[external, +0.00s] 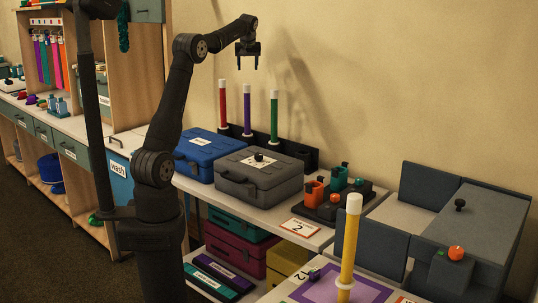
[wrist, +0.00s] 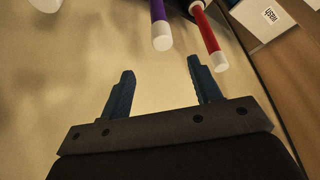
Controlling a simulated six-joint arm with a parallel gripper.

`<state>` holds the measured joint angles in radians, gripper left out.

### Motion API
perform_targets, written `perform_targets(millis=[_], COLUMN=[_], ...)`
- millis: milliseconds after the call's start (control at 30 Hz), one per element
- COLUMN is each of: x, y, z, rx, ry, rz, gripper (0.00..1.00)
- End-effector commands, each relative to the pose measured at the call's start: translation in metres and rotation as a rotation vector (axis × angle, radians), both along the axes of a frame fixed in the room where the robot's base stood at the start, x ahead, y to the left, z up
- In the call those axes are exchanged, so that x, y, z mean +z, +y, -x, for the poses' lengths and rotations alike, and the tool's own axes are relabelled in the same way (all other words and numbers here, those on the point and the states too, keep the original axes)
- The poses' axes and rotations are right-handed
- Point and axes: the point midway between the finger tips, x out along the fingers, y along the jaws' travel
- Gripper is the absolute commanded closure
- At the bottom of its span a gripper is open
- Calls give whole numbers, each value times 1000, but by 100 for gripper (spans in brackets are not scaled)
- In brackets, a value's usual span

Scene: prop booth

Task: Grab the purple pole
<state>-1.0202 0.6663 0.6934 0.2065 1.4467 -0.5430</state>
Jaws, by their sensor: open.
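The purple pole (external: 246,110) stands upright with a white top, between a red pole (external: 221,103) and a green pole (external: 274,117), in a dark rack at the back of the table. My gripper (external: 248,66) is open and empty, pointing down above the pole tops and apart from them. In the wrist view the purple pole (wrist: 158,20) shows at the top with its white end, beyond the gap between my fingers (wrist: 158,88). The red pole (wrist: 207,32) is to its right there. A white end at the top left is cut off by the frame.
A blue case (external: 207,150) and a grey case (external: 258,177) sit in front of the poles. A yellow pole (external: 350,240) stands on a purple mat (external: 375,290) at the front. Orange and teal blocks stand right of the grey case. The wall is close behind the poles.

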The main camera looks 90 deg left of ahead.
Motion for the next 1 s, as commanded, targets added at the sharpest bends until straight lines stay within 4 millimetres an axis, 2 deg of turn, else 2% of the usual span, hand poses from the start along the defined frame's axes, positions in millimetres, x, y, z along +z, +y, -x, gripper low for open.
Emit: perform_targets(millis=[100,333,433,733,1000], x=[-26,-70,-81,-99,-135], y=[10,28,33,39,52], z=[0,0,0,1,4], rx=[-1,-1,-2,-2,-3], ry=[0,-1,-1,-2,-3], rz=[3,2,2,2,1], gripper=[42,42,42,42,42])
